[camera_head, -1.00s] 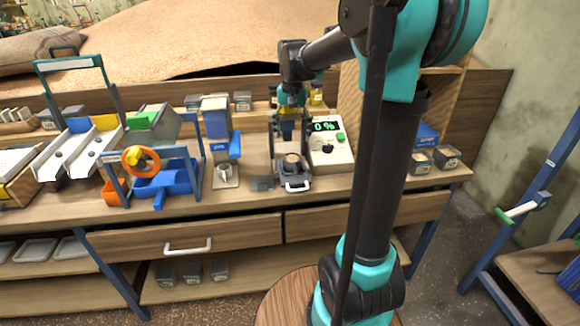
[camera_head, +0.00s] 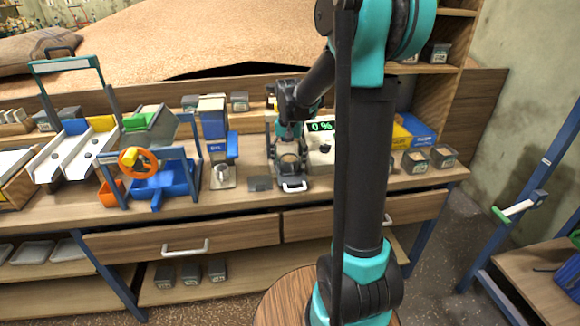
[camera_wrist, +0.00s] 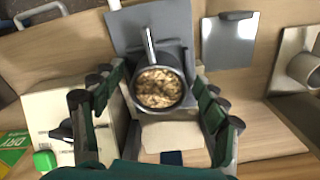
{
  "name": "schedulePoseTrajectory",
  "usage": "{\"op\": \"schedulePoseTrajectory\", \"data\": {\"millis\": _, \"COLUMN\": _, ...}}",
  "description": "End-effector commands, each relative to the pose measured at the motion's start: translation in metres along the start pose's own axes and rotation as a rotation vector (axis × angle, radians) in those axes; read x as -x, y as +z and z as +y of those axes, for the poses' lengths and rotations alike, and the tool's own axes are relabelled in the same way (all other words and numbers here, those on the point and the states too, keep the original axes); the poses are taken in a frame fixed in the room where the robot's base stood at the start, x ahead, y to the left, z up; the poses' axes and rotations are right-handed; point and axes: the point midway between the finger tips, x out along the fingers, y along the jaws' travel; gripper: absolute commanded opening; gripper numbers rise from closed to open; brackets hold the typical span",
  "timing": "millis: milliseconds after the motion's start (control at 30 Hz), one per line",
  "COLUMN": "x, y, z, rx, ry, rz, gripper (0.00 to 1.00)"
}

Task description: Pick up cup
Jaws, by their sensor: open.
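A round metal cup (camera_wrist: 158,88) filled with brown flakes or grain sits on a grey stand in the wrist view. In the head view the cup (camera_head: 289,163) is partly covered by my gripper (camera_head: 290,150). My gripper, also in the wrist view (camera_wrist: 158,92), is open and points down, with one green-padded finger on each side of the cup. I cannot tell if the fingers touch it. A second, smaller grey cup (camera_head: 221,173) stands under the blue-topped dispenser to the left. It also shows at the right of the wrist view (camera_wrist: 306,70).
A flat grey plate (camera_head: 260,184) lies to the left. The blue dispenser (camera_head: 213,125) and a frame with an orange wheel (camera_head: 138,161) stand further left. Small containers (camera_head: 443,157) sit at right.

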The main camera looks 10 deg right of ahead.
Motion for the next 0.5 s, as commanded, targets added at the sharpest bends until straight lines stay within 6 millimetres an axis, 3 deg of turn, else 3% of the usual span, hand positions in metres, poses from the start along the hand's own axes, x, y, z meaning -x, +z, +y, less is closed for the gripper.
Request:
{"op": "schedulePoseTrajectory", "data": {"millis": 167, "x": 0.0001, "y": 0.0, "z": 0.0, "rx": 0.0, "ry": 0.0, "rz": 0.0, "gripper": 0.71}}
{"op": "schedulePoseTrajectory", "data": {"millis": 500, "x": 0.0003, "y": 0.0, "z": 0.0, "rx": 0.0, "ry": 0.0, "rz": 0.0, "gripper": 0.29}}
